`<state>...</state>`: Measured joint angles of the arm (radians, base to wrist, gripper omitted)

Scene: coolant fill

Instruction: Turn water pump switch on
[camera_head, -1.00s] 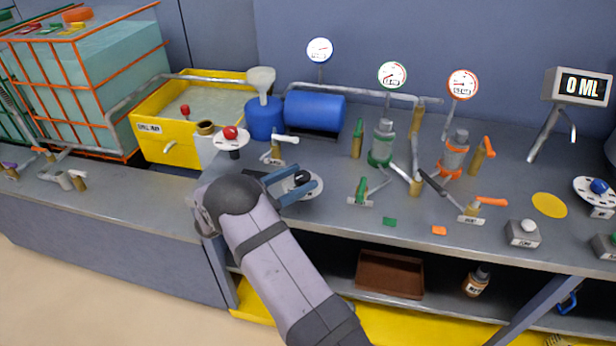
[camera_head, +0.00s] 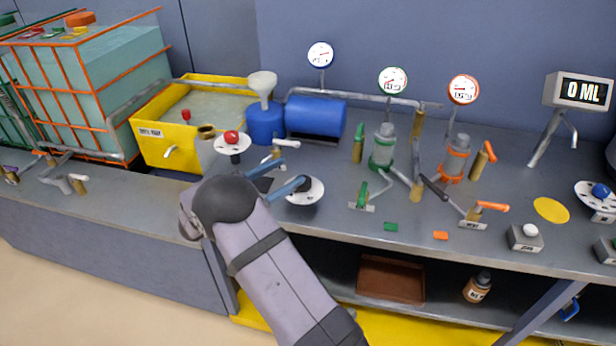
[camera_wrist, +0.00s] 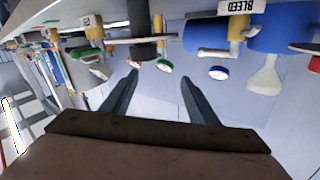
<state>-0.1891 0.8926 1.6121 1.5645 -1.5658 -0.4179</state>
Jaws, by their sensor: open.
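A round white dial switch with a dark knob (camera_head: 305,193) sits on the bench, beside my gripper (camera_head: 290,182); no readable label confirms it as the water pump switch. A blue finger crosses in front of its knob in the head view. My gripper is open, its fingers apart with nothing held between them in the wrist view (camera_wrist: 159,76). The wrist view looks upside down; a dark post (camera_wrist: 138,16) and the dial's edge show beyond the fingertips. I cannot tell whether a finger touches the knob.
A red-knobbed dial (camera_head: 232,140) and a white-handled valve (camera_head: 283,143) stand behind my gripper. A blue tank (camera_head: 315,115), green valve (camera_head: 361,193) and orange-handled valve (camera_head: 483,209) crowd the bench. A blue-knobbed dial (camera_head: 597,190) is far right.

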